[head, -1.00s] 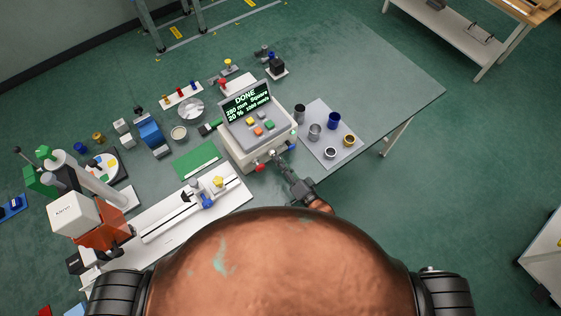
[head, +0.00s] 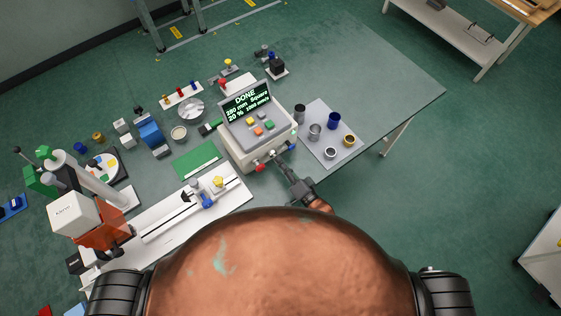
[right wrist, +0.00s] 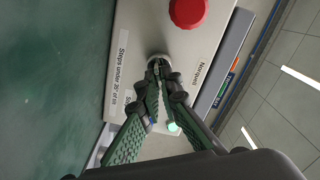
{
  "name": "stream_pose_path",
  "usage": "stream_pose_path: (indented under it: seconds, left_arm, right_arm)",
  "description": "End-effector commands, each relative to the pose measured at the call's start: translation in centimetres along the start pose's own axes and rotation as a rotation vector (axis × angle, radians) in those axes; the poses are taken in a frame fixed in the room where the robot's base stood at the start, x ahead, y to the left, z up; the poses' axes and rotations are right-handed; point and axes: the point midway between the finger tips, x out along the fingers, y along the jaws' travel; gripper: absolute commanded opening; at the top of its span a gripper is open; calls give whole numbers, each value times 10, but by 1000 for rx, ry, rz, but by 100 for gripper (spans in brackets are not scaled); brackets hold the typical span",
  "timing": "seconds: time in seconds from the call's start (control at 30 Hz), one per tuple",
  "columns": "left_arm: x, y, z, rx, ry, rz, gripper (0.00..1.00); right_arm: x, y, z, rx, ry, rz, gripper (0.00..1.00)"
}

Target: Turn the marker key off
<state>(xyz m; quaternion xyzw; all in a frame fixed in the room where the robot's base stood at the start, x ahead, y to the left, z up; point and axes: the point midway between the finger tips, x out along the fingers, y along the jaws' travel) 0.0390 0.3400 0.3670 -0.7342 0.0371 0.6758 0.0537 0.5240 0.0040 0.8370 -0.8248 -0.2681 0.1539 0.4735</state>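The marker key sits in a round metal lock (right wrist: 157,59) on the pale front panel of the control box (head: 247,151). My right gripper (head: 280,161) reaches the front of the box from below. In the right wrist view its fingertips (right wrist: 159,76) come together at the lock and close on the key, which they mostly hide. The key's exact angle is hard to tell. The box's screen (head: 247,100) reads DONE in green letters. My left gripper is not in view.
A red button (right wrist: 188,10) is beside the lock, and a small green light (right wrist: 173,127) glows on the panel. A grey mat (head: 343,161) with several cups lies right of the box. A white linear rail (head: 178,221) and a green board (head: 196,161) lie to its left.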

Motion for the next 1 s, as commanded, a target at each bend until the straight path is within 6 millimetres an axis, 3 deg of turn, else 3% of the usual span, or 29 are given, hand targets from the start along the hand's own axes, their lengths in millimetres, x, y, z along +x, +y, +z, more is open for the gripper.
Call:
stream_pose_path:
  seconds: [0.37, 1.0]
  left_arm:
    - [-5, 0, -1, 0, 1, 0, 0]
    - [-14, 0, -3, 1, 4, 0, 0]
  right_arm:
    - [0, 0, 0, -155, 0, 2, 0]
    - [0, -2, 0, -740, 0, 1, 0]
